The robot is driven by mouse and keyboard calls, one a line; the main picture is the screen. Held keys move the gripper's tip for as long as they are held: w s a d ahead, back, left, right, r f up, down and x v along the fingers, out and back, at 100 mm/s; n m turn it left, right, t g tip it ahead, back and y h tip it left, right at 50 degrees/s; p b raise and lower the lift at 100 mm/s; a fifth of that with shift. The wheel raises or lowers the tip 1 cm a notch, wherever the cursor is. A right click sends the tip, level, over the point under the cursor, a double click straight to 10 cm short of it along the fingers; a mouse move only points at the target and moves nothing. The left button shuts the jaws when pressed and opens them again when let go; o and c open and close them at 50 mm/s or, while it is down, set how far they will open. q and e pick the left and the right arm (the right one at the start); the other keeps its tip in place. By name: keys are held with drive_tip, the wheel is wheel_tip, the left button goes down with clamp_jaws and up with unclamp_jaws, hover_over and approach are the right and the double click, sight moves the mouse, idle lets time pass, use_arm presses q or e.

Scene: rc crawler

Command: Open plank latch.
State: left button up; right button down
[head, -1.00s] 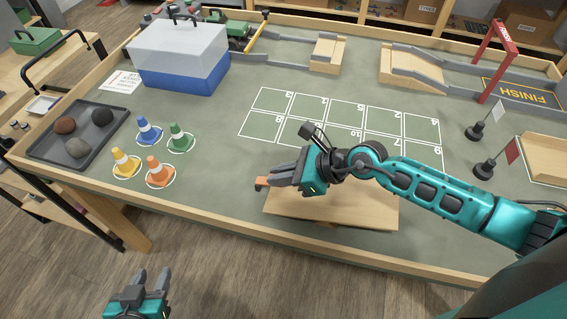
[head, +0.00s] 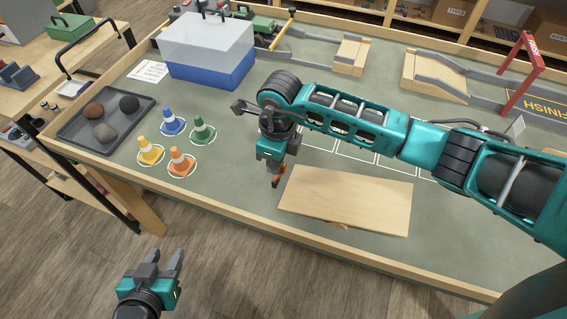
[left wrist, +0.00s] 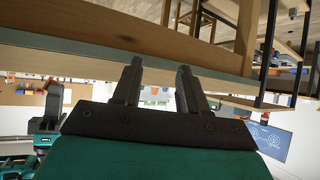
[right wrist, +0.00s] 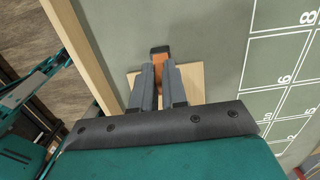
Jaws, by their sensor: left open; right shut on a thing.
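A pale wooden plank (head: 350,200) lies on the green table top near its front edge. An orange piece with a dark end (head: 276,183), likely the latch, is at the plank's left end. My right gripper (head: 274,171) points down and is shut on this orange piece. In the right wrist view the orange piece (right wrist: 159,62) sticks out between the fingers, with part of the plank (right wrist: 192,78) behind them. Whether it touches the plank is unclear. My left gripper (head: 165,263) is open and empty, in front of the table, below its edge.
Several cones, including an orange one (head: 181,162), stand left of my right gripper. A grey tray with stones (head: 75,135) and a blue-and-white box (head: 208,62) are further back. The table's wooden front rim (head: 240,215) runs close by the plank.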

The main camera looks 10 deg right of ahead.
drive_tip(key=shift+w+a+f+h+b, duration=0.1)
drive_tip(key=shift+w+a+h+b, duration=0.2)
drive_tip(key=shift+a+h+b, duration=0.1)
drive_tip(key=a+g+h+b, duration=0.1)
drive_tip(key=b, duration=0.1)
drive_tip(key=w+f+g+h+b, duration=0.1)
drive_tip(key=h+b, duration=0.1)
drive_tip(key=b, duration=0.1)
drive_tip(key=shift+a+g, duration=0.3)
drive_tip(key=shift+a, duration=0.05)
drive_tip(key=shift+w+a+h+b, duration=0.1)
drive_tip(key=shift+h+b, duration=0.2)
drive_tip(key=shift+b, duration=0.15)
drive_tip(key=shift+g+b, duration=0.3)
drive_tip(key=shift+a+h+b, duration=0.2)
drive_tip(key=shift+h+b, duration=0.2)
drive_tip(key=shift+b, duration=0.15)
drive_tip(key=c, duration=1.2)
unclamp_jaws()
drive_tip(key=shift+w, duration=0.1)
drive_tip(key=shift+o, duration=0.2)
drive_tip(key=shift+r, duration=0.1)
